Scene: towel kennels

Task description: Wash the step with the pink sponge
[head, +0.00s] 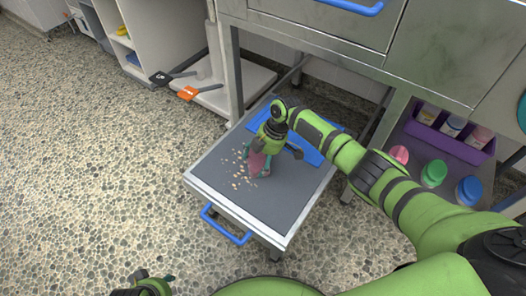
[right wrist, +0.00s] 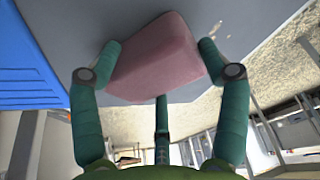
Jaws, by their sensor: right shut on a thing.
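The step (head: 275,200) is a low platform with a grey top, pale edges and a blue handle at its front. My right gripper (head: 262,165) is over the step's left-middle part, pointing down, shut on the pink sponge (head: 257,164). In the right wrist view the pink sponge (right wrist: 160,62) sits between the teal fingers, close against the grey top; I cannot tell for sure whether it touches. Tan crumbs (head: 238,170) lie on the step beside the sponge, to its left. My left gripper (head: 150,284) shows only partly at the bottom edge, and its fingers cannot be made out.
A blue mat-like panel (head: 318,145) lies at the step's back. A steel table (head: 330,45) stands over its far end, its leg (head: 233,75) close behind. Colored jars (head: 434,173) and a purple bin (head: 450,135) stand on a shelf at right. The pebbled floor at left is clear.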

